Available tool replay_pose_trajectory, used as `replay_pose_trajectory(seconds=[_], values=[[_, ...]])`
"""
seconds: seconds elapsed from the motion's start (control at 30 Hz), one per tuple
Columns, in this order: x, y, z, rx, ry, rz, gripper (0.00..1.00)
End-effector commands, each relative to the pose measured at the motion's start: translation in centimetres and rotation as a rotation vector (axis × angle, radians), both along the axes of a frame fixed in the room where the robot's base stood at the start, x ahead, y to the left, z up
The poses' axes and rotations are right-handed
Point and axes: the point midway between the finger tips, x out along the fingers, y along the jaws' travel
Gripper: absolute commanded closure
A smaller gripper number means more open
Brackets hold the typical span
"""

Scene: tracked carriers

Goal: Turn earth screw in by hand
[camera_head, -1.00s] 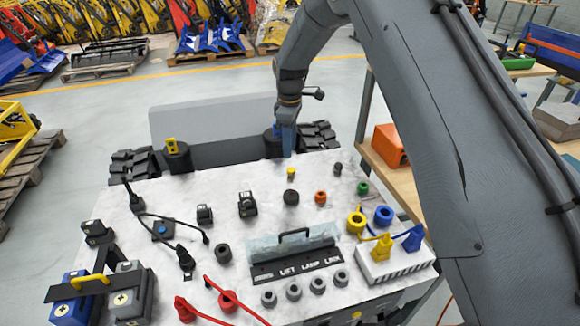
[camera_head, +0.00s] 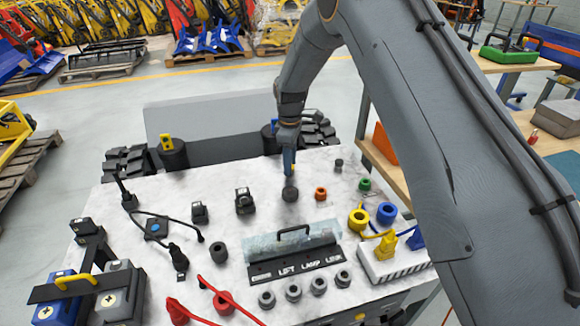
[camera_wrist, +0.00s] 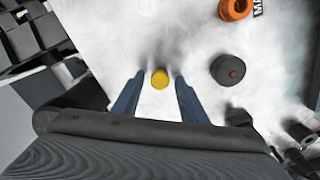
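The yellow round-headed screw (camera_wrist: 160,79), which I take as the earth screw, stands on the white marbled panel top (camera_head: 220,175). In the wrist view it shows between the two blue-grey fingers of my gripper (camera_wrist: 160,75). The fingers are open, one on each side, with a gap to the head. In the head view my gripper (camera_head: 289,178) points down at the far part of the panel and hides most of the screw. A dark round knob (camera_head: 290,194) is just in front of the fingertips; it also shows in the wrist view (camera_wrist: 229,70).
An orange ring socket (camera_head: 321,193) and a green one (camera_head: 365,185) lie to the right. Black connectors (camera_head: 244,201) stand to the left. A clear cover with a black handle (camera_head: 294,236) is nearer. Black tracks and a grey block (camera_head: 215,118) lie behind the panel.

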Motion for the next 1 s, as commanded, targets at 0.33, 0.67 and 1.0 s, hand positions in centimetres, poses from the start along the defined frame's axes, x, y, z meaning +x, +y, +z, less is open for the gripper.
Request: replay_pose_trajectory(seconds=[0.33, 0.67, 1.0], values=[[0.01, -0.01, 0.04, 0.0, 0.0, 0.0, 0.93], [0.03, -0.01, 0.05, 0.0, -0.001, -0.207, 0.94], [0.04, -0.01, 0.08, 0.001, -0.001, -0.65, 0.94]])
